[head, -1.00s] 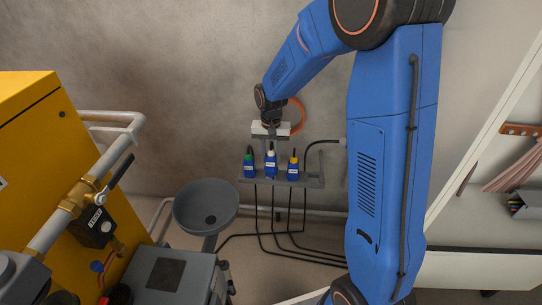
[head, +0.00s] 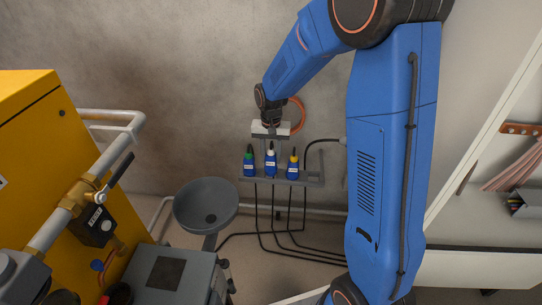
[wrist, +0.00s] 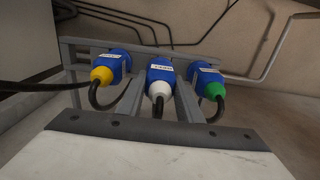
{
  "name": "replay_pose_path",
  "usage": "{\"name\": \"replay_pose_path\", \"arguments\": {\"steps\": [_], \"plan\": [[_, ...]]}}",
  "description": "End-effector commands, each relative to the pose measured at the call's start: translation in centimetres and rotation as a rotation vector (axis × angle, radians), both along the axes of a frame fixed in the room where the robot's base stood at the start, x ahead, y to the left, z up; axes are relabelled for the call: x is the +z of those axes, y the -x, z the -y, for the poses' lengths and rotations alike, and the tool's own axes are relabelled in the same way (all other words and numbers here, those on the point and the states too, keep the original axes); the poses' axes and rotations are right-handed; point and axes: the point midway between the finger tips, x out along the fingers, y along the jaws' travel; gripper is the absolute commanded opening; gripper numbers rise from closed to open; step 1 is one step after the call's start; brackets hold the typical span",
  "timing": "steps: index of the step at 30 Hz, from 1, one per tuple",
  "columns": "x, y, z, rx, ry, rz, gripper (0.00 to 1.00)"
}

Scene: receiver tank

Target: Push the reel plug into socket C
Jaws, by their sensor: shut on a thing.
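My gripper (head: 271,151) points down at a grey rail (head: 313,182) near the wall. Its fingers are shut on the middle plug (head: 271,163), which is blue with a white cap and also shows in the wrist view (wrist: 161,72). That plug stands upright at the rail, level with its neighbours; its lower end is hidden, so I cannot tell how deep it sits. A blue plug with a green cap (head: 249,162) stands to its left, and one with a yellow cap (head: 293,166) to its right. The labels are too small to read, so the reel plug and socket C cannot be identified.
Black cables (head: 257,215) hang below the rail and run along the floor. An orange ring (head: 298,116) is on the wall behind my wrist. A grey funnel (head: 206,205) and a yellow cabinet (head: 30,140) with pipes stand to the left.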

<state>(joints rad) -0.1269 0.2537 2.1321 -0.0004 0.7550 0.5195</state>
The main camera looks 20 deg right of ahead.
Motion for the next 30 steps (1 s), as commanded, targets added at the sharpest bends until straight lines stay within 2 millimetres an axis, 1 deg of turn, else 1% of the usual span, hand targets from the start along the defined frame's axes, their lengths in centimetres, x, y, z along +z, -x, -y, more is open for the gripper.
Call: {"name": "replay_pose_path", "arguments": {"steps": [26, 27, 29, 30], "plan": [[-2.2, 0.0, 0.0, 0.0, 0.001, -0.001, 0.1], [-2.2, 0.0, 0.0, 0.0, 0.0, -0.001, 0.37], [-2.2, 0.0, 0.0, 0.0, 0.0, -0.001, 0.52], [-2.1, 0.0, 0.0, 0.0, 0.0, -0.001, 0.54]]}}
